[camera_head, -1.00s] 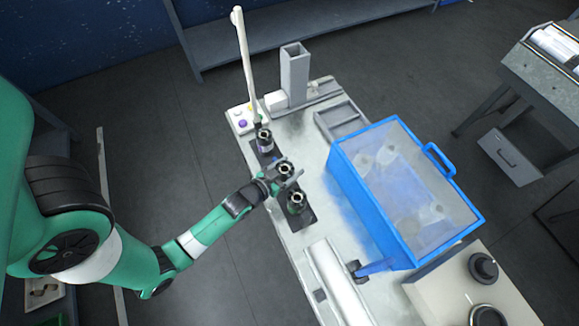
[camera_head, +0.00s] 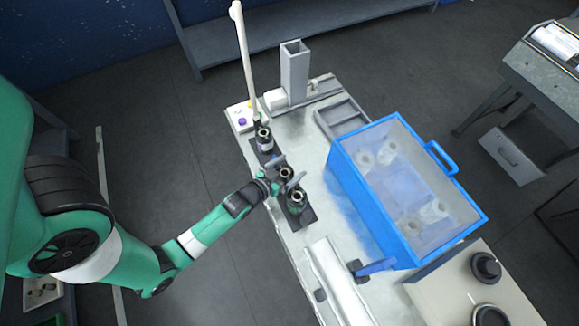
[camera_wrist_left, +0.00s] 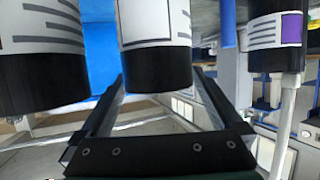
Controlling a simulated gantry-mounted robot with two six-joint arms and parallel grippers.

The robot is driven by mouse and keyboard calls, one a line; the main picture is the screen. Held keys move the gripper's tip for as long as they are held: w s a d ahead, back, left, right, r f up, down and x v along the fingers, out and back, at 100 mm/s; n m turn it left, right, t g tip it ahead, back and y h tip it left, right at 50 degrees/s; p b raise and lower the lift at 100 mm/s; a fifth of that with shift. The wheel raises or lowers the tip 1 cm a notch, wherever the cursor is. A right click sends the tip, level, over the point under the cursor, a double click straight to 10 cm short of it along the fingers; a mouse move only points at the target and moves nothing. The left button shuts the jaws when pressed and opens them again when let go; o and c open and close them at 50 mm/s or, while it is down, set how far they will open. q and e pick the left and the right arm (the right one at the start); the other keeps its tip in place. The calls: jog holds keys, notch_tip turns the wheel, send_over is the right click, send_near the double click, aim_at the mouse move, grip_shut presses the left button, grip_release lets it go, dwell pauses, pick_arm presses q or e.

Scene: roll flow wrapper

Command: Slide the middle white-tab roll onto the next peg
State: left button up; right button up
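Three dark rolls with pale cores stand in a row on a black strip: the rear one (camera_head: 264,138), the middle one (camera_head: 286,173) and the front one (camera_head: 297,201). My left gripper (camera_head: 286,168) is open, its fingers on either side of the middle roll. In the left wrist view, the middle roll (camera_wrist_left: 155,40), with a white label and black end, lies between the spread finger ends (camera_wrist_left: 160,80); contact is unclear. A purple-marked roll (camera_wrist_left: 275,35) is at right and another roll (camera_wrist_left: 40,60) at left. Pegs under the rolls are hidden. My right gripper is out of view.
A blue bin (camera_head: 345,190) with a clear top and pale rolls inside stands right of the row. A tall white rod (camera_head: 242,60) rises behind the rear roll. A grey square post (camera_head: 294,72) and an empty grey tray (camera_head: 340,116) are at the back.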

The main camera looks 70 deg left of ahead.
pick_arm(q)
jog(key=shift+s, duration=0.1)
jog(key=shift+s+d+r, duration=0.15)
jog(key=shift+s+d, duration=0.05)
jog(key=shift+s, duration=0.05)
jog(key=p+v, duration=0.1)
jog(key=v, duration=0.9)
jog(key=shift+s+d+r, duration=0.15)
jog(key=shift+s+r, duration=0.05)
jog(key=shift+s, duration=0.1)
